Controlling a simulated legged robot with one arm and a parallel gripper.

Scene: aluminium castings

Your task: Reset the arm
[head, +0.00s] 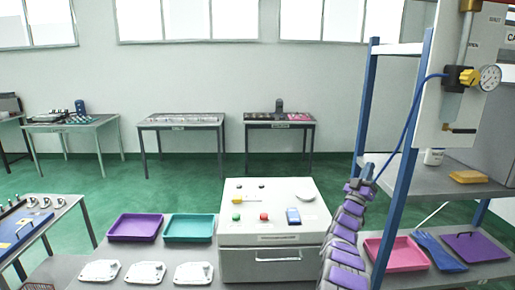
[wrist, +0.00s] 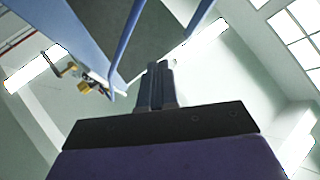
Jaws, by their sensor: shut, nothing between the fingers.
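My arm (head: 345,240) rises in purple and grey segments at the lower right of the head view, in front of the blue-framed shelf. In the wrist view my gripper (wrist: 158,70) points up toward the ceiling, its two dark fingers together with nothing between them. In the head view the gripper end is small, near the blue post, and its fingers are hard to make out. Whether the arm touches the post or the blue hose cannot be told.
The blue-framed shelf (head: 399,205) stands close by the arm, with a gauge (head: 489,77) and a blue hose (head: 408,125). A white control box (head: 272,222) stands left of the arm. Purple (head: 136,228) and teal (head: 188,228) trays and white castings (head: 146,272) lie farther left.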

